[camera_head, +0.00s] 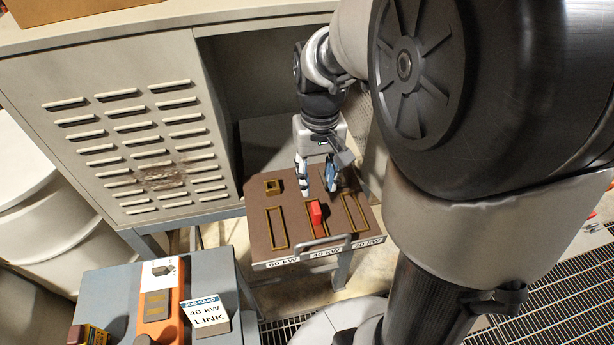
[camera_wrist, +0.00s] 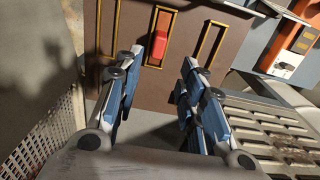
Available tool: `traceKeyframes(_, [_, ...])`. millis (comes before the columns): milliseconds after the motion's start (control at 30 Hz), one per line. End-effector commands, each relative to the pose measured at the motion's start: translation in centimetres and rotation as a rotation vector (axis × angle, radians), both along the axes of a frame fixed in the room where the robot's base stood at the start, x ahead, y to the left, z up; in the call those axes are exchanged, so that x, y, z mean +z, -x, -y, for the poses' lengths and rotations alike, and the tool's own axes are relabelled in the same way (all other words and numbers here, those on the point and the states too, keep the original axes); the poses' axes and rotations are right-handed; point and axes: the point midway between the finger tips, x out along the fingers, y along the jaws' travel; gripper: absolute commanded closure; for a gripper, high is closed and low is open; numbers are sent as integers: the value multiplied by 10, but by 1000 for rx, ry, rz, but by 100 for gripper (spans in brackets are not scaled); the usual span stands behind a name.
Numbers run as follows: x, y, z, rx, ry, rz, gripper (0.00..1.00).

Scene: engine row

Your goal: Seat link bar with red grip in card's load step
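The red grip (camera_head: 316,212) of the link bar stands up from the middle outlined slot of the brown panel (camera_head: 258,228), above the label 40 kW (camera_head: 326,253). The grip also shows in the wrist view (camera_wrist: 161,45), inside the slot's yellow outline. The bar below the grip is hidden, so I cannot tell how deep it sits. The card (camera_head: 208,314) reads 40 kW LINK. My gripper (camera_head: 318,190) is open and empty above the panel, behind the grip. In the wrist view its fingers (camera_wrist: 156,75) are spread wide, apart from the grip.
Empty outlined slots lie left, over 60 kW (camera_head: 277,228), and right, over 20 kW (camera_head: 355,212). A small square socket (camera_head: 272,187) is behind the left slot. A handle (camera_head: 328,246) runs along the panel's front edge. A louvred cabinet (camera_head: 130,130) stands left; a grey stand holds an orange device (camera_head: 162,305).

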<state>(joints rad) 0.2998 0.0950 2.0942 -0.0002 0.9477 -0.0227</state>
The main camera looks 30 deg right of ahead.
Motion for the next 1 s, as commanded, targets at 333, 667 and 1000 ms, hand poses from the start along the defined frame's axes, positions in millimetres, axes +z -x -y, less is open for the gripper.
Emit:
traceKeyframes(333, [66,64,-65,144,46,208,64])
traceKeyframes(667, [79,128,-103,261,58,385,64])
traceKeyframes(1000, [78,133,-105,271,57,401,64])
